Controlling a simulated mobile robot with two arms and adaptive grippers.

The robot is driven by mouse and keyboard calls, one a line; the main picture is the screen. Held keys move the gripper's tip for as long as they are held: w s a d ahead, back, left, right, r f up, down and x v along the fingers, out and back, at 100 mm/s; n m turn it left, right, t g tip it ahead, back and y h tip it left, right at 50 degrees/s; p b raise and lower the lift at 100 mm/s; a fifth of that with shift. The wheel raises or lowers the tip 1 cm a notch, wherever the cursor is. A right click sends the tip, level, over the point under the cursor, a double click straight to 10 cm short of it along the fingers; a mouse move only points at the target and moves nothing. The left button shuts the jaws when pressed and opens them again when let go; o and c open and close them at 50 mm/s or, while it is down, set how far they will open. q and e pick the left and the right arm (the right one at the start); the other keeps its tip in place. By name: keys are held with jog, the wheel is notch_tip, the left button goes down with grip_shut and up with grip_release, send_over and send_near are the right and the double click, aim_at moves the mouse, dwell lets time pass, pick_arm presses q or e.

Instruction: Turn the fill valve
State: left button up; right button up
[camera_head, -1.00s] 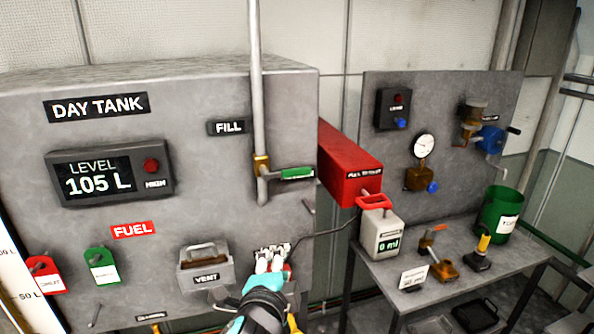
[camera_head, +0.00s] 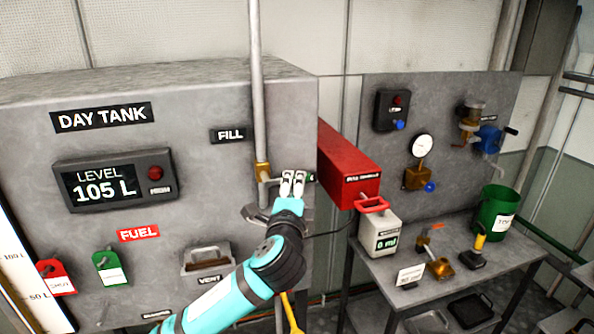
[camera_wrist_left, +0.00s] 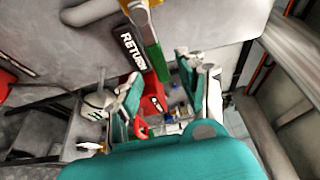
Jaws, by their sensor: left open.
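The fill valve (camera_head: 262,172) is a brass body on a vertical grey pipe on the day tank (camera_head: 210,75), right of the FILL label (camera_head: 231,134). Its lever points right; a bit of green grip (camera_head: 310,177) shows beside my left gripper (camera_head: 293,182), which hides the rest of the lever. In the left wrist view the green lever (camera_wrist_left: 155,60) reaches toward the gap between the spread fingers of my left gripper (camera_wrist_left: 160,82). The fingers are open; I cannot tell if either touches the lever. My right gripper is not in view.
The tank display (camera_head: 113,179) reads 105 L. A red box (camera_head: 348,165) stands right of the tank. A bench (camera_head: 410,295) holds a jug (camera_head: 380,236), a green bucket (camera_head: 498,212) and small tools. A vent box (camera_head: 207,262) is near my arm.

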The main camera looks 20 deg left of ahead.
pick_arm(q)
jog(key=p+x, duration=0.1)
jog(key=x, duration=0.4)
grip_shut()
jog(key=shift+f, duration=0.1)
dwell(0.4)
